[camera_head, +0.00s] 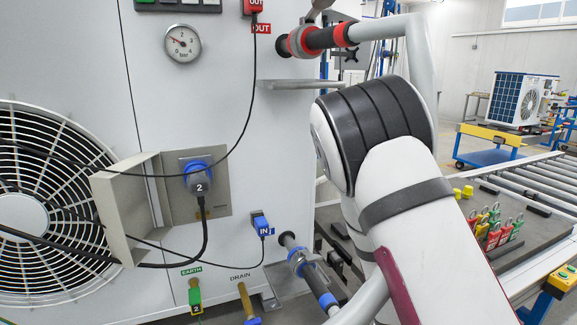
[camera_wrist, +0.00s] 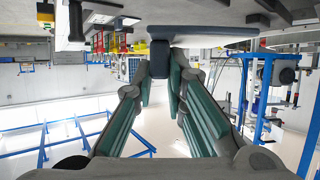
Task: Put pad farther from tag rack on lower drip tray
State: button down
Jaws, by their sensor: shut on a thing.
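My gripper (camera_wrist: 160,75) shows in the upside-down wrist view, its teal-lined fingers closed on a small dark block (camera_wrist: 159,52), seemingly a pad. In the head view my own arm hides the gripper and the block. A grey metal ledge (camera_head: 284,290), apparently the lower drip tray, sticks out from the cabinet below the blue-banded pipe and is partly covered by it. Red, yellow and green tags (camera_head: 494,232) stand on a dark board at the right; they look like the tag rack. Red and yellow tags also show in the wrist view (camera_wrist: 115,42).
A higher metal ledge (camera_head: 300,84) lies under the red-banded pipe (camera_head: 325,38). An open grey socket cover (camera_head: 125,208) and hanging black cables stand out from the cabinet. A roller conveyor (camera_head: 540,180) runs at the right. My arm blocks the middle of the head view.

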jog(key=w+a+r+n+t+y+p, duration=0.1)
jog(key=w+a+r+n+y, duration=0.1)
jog(key=a+r, duration=0.4)
jog(key=w+a+r+n+t+y+p, duration=0.1)
jog(key=w+a+r+n+y, duration=0.2)
jog(key=a+r+n+y, duration=0.2)
notch_tip(320, 180, up, 2)
jog(key=shift+a+r+y, duration=0.15)
jog(key=shift+a+y, duration=0.15)
jog(key=shift+a, duration=0.15)
jog(key=shift+s+p, duration=0.15)
jog(key=shift+p, duration=0.5)
jog(key=s+p, duration=0.6)
jog(key=p, duration=0.5)
jog(key=shift+s, duration=0.15)
